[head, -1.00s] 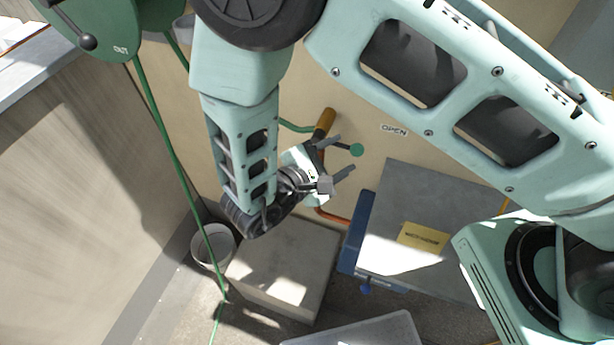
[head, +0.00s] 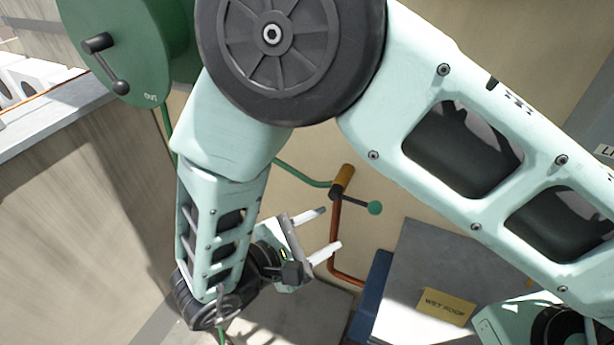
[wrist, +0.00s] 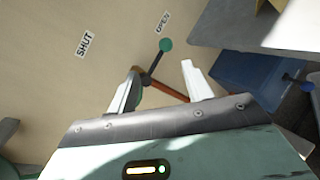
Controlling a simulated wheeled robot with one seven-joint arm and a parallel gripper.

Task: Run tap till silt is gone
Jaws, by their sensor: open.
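The tap has a brass body (head: 344,178) on a copper pipe (head: 335,228), and a dark lever ending in a green knob (head: 375,208). In the wrist view the lever's knob (wrist: 166,45) points close to the OPEN label (wrist: 163,22); the SHUT label (wrist: 86,43) is farther left. My gripper (head: 330,229) is open and empty, below and left of the knob in the head view. In the wrist view the lever shows between the fingers (wrist: 160,77), the knob beyond their tips. The hose outlet, any water and any silt are not visible.
A green hose (head: 300,176) runs to the tap, and a green reel marked OUT (head: 135,50) hangs upper left. A tan wall (head: 60,190) is left.

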